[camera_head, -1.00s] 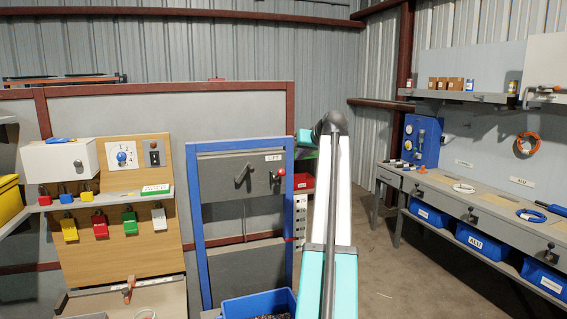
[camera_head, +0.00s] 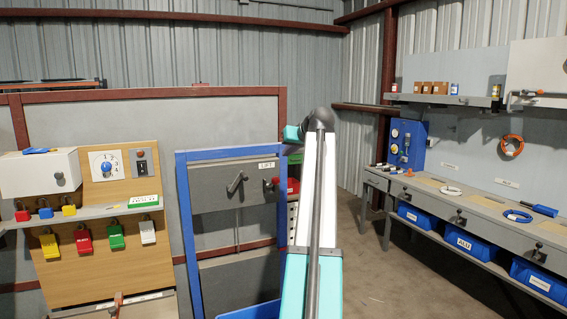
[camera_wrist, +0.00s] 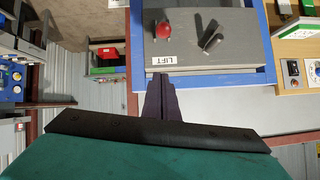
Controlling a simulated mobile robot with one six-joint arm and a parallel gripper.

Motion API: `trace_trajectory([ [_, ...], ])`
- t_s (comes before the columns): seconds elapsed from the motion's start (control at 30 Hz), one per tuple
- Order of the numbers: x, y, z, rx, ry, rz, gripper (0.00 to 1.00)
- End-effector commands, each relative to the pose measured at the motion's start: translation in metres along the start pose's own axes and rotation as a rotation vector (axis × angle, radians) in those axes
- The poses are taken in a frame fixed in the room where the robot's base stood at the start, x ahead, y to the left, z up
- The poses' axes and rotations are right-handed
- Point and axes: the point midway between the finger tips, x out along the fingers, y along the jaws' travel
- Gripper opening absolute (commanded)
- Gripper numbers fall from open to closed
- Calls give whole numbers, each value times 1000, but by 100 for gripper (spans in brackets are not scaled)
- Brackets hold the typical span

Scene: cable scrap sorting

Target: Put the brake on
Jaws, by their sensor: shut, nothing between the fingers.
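A grey panel labelled LIFT (camera_head: 211,197) sits in a blue frame (camera_head: 187,240) left of my arm in the head view. It carries a grey lever handle (camera_head: 236,182) and a red knob (camera_head: 271,185). The wrist view shows them upside down: the red knob (camera_wrist: 163,30), the dark lever (camera_wrist: 212,42) and the LIFT label (camera_wrist: 164,60). My gripper (camera_wrist: 160,80) is shut and empty, its fingertips at the panel's edge in the wrist picture, apart from the knob and lever. My arm hides the fingers in the head view. No part is marked as a brake.
A wooden board (camera_head: 97,250) with coloured padlocks and a dial (camera_head: 107,167) stands on the left. A long workbench (camera_head: 470,205) with blue bins (camera_head: 464,241) runs along the right. A blue bin edge (camera_head: 250,312) shows below the frame. Open floor (camera_head: 380,260) lies between.

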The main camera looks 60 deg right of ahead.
Motion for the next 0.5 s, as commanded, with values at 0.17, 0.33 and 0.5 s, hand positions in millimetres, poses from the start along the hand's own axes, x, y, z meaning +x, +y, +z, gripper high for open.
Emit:
trace_trajectory([
  [0.17, 12, 2, -1, 2, -1, 2, 0],
  [0.33, 32, 2, -2, 2, -2, 2, 0],
  [0.5, 56, 4, -2, 2, -2, 3, 0],
])
